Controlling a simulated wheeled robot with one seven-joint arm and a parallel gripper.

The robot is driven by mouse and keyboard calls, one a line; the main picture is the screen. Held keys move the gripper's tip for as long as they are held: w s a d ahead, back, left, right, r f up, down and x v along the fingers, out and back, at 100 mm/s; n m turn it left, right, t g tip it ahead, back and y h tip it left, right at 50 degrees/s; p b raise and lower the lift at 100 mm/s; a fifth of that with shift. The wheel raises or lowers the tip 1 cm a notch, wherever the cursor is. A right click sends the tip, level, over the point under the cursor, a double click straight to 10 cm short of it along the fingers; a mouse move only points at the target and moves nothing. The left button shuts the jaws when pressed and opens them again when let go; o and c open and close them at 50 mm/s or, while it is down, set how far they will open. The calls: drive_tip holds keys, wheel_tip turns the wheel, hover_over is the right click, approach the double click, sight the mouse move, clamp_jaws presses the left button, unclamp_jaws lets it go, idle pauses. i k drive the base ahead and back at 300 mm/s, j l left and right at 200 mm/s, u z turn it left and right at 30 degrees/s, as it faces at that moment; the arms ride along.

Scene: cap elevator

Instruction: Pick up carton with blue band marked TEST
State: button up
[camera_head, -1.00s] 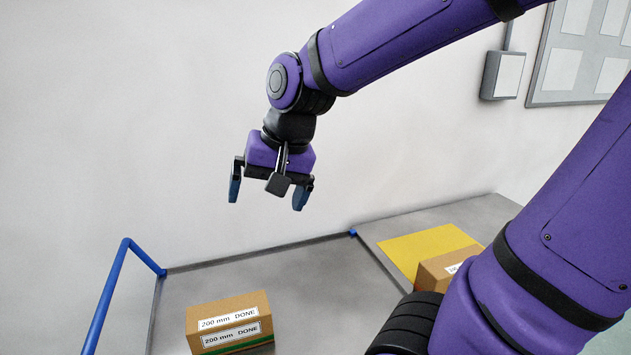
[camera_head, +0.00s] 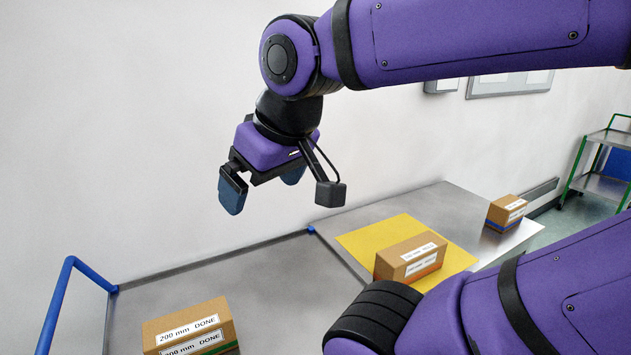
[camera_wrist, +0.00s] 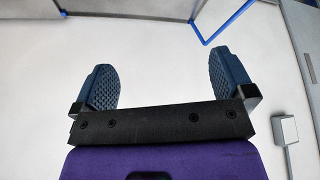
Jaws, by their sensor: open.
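In the head view a small carton with a blue band (camera_head: 506,213) stands at the far right end of the bench; its label is too small to read. My gripper (camera_head: 262,190) is open and empty, high in front of the wall, well to the left of that carton and above the bench. The wrist view shows the two blue ridged fingers (camera_wrist: 165,88) spread apart with nothing between them. The blue-banded carton is not in the wrist view.
A carton with an orange band (camera_head: 410,258) stands on a yellow mat (camera_head: 365,241). A green-banded carton marked "200 mm DONE" (camera_head: 190,326) stands at lower left, near a blue rail (camera_head: 56,305). A green-framed cart (camera_head: 600,160) stands far right.

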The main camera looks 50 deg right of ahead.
sight(505, 213)
drive_tip(key=l+z, duration=0.1)
drive_tip(key=z, duration=2.65)
drive_tip(key=i+l+u, duration=0.1)
drive_tip(key=i+l, duration=0.15)
drive_tip(key=i+l+u, duration=0.1)
drive_tip(key=i+l, duration=0.15)
drive_tip(key=i+l+u, duration=0.1)
drive_tip(key=i+l, duration=0.15)
drive_tip(key=l, duration=0.15)
drive_tip(key=i+l+u, duration=0.15)
drive_tip(key=l, duration=0.2)
drive_tip(key=i+l+u, duration=0.1)
drive_tip(key=i+l, duration=0.2)
drive_tip(key=i+l+u, duration=0.1)
drive_tip(key=l, duration=0.35)
drive_tip(key=i+l+u, duration=0.1)
drive_tip(key=i+l, duration=0.15)
drive_tip(key=l, duration=0.2)
drive_tip(key=i+l+u, duration=0.1)
drive_tip(key=l, duration=0.3)
drive_tip(key=i, duration=0.05)
